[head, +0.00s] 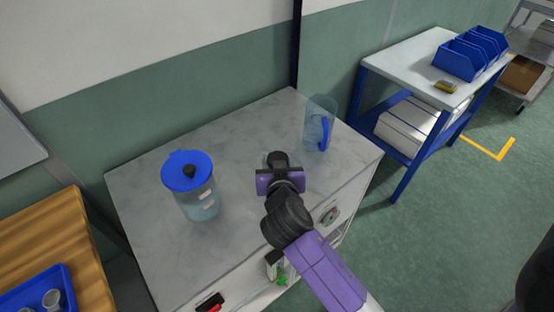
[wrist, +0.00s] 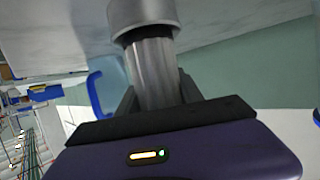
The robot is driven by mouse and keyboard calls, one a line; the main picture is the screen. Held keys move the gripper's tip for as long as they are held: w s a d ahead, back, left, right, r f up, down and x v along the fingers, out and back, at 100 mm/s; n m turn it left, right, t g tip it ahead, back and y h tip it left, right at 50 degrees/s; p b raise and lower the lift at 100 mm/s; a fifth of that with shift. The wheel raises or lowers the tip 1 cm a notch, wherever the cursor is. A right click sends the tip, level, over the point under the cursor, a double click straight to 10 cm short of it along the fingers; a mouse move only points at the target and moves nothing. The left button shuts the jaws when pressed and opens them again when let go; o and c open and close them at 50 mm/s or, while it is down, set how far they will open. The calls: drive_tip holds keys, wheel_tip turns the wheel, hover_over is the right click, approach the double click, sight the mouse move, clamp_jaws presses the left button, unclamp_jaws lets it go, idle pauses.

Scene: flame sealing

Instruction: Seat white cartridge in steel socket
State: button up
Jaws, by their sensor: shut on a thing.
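In the wrist view, my gripper (wrist: 158,85) has its dark fingers shut on a shiny grey cylinder (wrist: 152,68). A wider pale steel collar (wrist: 140,14) sits at the cylinder's far end, with a dark band between them. I cannot tell whether the collar is part of the held thing or the socket. No plainly white cartridge shows. In the head view, my gripper (head: 278,180) is over the marble-topped counter, and its own purple and black body hides most of what it holds.
A blue-lidded jug (head: 196,192) stands left on the counter (head: 150,172). A clear jug with a blue handle (head: 318,125) stands at the back right. A red and black item (head: 209,303) is at the front edge. The counter between the jugs is mostly clear.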

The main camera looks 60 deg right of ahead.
drive_tip(key=shift+f+b, duration=0.9)
drive_tip(key=shift+f, duration=0.05)
idle(0.5)
drive_tip(key=o, duration=1.5)
drive_tip(key=shift+r+p, duration=3.65)
drive_tip(key=shift+r, duration=0.9)
